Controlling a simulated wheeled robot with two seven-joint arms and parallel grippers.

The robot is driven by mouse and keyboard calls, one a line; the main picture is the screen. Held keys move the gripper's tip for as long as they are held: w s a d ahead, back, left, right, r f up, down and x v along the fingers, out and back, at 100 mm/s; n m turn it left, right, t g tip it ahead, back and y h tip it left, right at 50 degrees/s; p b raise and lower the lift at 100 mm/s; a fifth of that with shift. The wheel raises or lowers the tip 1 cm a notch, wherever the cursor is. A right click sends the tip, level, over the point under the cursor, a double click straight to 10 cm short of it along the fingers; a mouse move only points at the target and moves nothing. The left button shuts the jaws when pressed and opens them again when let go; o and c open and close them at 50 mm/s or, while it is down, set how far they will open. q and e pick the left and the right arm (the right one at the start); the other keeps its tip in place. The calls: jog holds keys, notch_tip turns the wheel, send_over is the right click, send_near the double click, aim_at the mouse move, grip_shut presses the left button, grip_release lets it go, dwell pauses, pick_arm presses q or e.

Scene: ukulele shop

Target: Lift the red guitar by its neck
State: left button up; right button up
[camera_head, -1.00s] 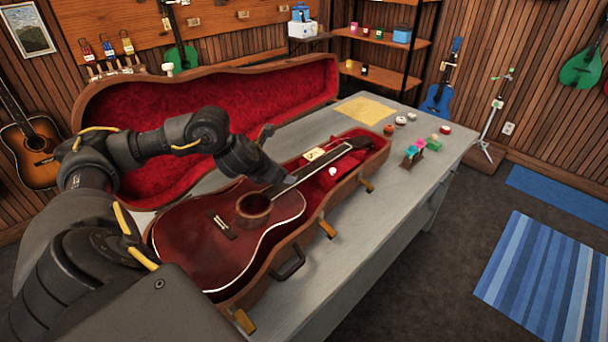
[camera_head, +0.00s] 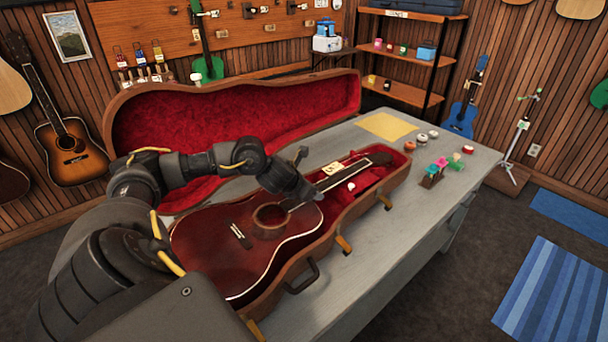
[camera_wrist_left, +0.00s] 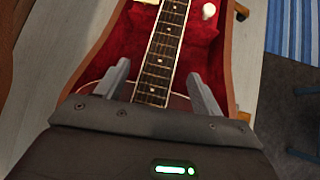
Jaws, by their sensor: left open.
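The red guitar (camera_head: 238,238) lies face up in the open, red-lined guitar case (camera_head: 345,222) on the table. Its neck (camera_head: 345,177) points to the upper right, away from me. My left gripper (camera_head: 306,188) is over the neck near where it joins the body. In the left wrist view the fretted neck (camera_wrist_left: 161,62) runs between the two spread fingers of my left gripper (camera_wrist_left: 160,88), with space on both sides. The gripper hides part of the neck's lower end in the head view. My right gripper is not in view.
The raised case lid (camera_head: 235,118) stands behind the guitar. On the grey table (camera_head: 385,250), a yellow cloth (camera_head: 387,127) and several small items lie beyond the case. The table's right part is mostly clear. A blue striped rug (camera_head: 555,292) is on the floor.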

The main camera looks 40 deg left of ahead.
pick_arm(q)
jog(key=x, duration=0.3)
jog(key=shift+w+f, duration=0.2)
jog(key=shift+f, duration=0.1)
jog(key=shift+r, duration=0.1)
grip_shut()
jog(key=shift+a+r, duration=0.1)
